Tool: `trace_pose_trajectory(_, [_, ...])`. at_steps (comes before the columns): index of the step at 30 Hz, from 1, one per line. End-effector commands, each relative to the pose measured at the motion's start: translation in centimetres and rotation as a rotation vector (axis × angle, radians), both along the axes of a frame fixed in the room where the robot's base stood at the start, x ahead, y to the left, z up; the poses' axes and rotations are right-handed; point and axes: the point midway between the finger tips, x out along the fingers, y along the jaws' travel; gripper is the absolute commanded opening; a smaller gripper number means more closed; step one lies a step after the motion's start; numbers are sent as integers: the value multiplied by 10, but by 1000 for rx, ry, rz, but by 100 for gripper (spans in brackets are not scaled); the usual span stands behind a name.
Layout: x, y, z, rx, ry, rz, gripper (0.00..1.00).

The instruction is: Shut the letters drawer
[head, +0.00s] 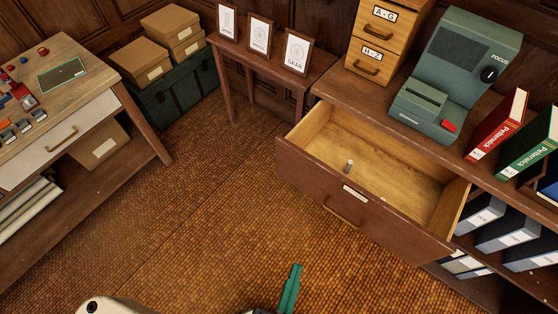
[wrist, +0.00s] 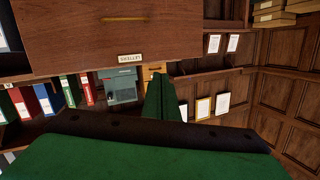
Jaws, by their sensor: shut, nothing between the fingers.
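The drawer (head: 320,190) is pulled well out of the dark wood cabinet, its pale inside showing. A small upright metallic thing (head: 349,166) stands inside. My gripper (head: 292,278) is at the bottom of the head view, in front of the drawer front and apart from it in the picture. In the wrist view the picture looks upside down: my gripper's green fingers (wrist: 163,100) are shut and empty, and the drawer front (wrist: 75,40) fills the upper left.
On the cabinet stand a green reader (head: 455,75), file drawers (head: 382,40) and red and green binders (head: 498,125). A small table (head: 240,52) with framed cards stands behind. A desk (head: 60,90) is at left. The tiled floor (head: 200,220) between is clear.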

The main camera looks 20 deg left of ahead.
Motion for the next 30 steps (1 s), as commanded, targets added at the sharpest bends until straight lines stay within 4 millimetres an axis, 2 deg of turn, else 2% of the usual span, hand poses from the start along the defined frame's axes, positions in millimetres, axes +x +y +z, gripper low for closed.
trace_pose_trajectory(8, [64, 43, -8, 805, -246, 6, 0])
trace_pose_trajectory(14, [107, 70, -25, 1415, -350, 6, 0])
trace_pose_trajectory(20, [149, 106, -55, 1986, -396, -26, 0])
trace_pose_trajectory(24, [175, 141, -82, 2350, -408, -79, 0])
trace_pose_trajectory(30, [197, 189, -114, 2720, -425, -184, 0])
